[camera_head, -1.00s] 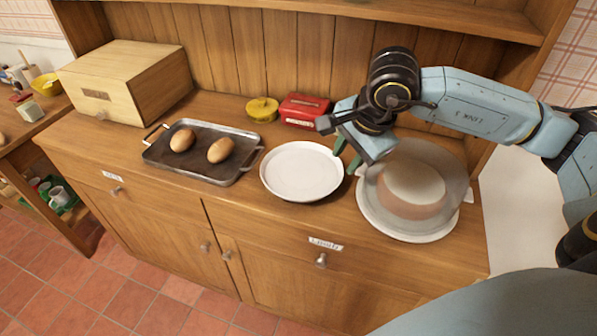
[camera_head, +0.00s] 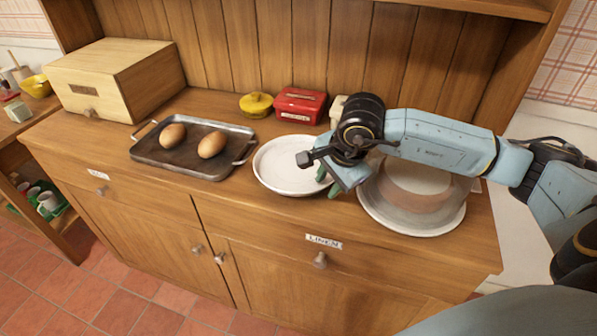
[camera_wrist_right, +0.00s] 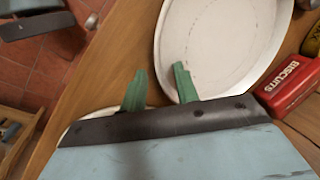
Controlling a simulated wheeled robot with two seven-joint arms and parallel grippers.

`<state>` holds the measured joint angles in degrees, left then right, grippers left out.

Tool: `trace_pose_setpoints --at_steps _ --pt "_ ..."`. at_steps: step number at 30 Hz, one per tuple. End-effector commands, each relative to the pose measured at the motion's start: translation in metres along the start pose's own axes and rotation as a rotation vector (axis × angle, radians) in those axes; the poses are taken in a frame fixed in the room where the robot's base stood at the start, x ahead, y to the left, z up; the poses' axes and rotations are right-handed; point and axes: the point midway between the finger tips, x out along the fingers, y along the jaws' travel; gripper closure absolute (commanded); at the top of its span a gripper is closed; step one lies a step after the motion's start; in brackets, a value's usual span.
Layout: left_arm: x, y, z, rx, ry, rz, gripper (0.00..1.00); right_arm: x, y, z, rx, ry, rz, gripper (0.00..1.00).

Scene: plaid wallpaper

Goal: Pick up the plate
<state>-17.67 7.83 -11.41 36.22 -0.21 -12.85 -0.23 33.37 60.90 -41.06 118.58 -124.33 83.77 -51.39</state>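The white round plate (camera_head: 280,166) lies flat on the wooden sideboard, between the baking tray and the domed cake dish. It also shows in the right wrist view (camera_wrist_right: 220,45). My right gripper (camera_head: 327,184) is at the plate's right rim. Its green fingers (camera_wrist_right: 160,88) are spread apart, one over the plate and one outside its edge, with the rim between them and nothing gripped. Whether either finger touches the plate cannot be told. My left gripper is not in the head view.
A metal tray (camera_head: 158,157) with two brown potato- or egg-like items is left of the plate. The domed cake dish (camera_head: 425,229) stands close on the right. A red biscuit tin (camera_head: 300,106), yellow pot (camera_head: 256,105) and wooden box (camera_head: 150,85) stand behind.

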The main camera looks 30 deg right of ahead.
Motion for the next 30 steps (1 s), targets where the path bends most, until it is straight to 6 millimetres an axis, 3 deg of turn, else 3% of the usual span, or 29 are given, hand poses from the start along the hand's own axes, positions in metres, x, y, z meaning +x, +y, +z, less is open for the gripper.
trace_pose_setpoints --at_steps 6,13,30 --pt "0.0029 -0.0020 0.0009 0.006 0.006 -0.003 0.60 0.0040 0.0006 0.0002 -0.001 -0.001 0.000 0.69" --pt "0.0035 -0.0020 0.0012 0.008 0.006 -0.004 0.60 0.0045 0.0008 0.0001 0.000 0.000 0.000 0.99" --pt "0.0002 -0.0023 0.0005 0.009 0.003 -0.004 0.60 -0.0015 -0.0016 -0.0001 0.000 0.000 -0.003 1.00"
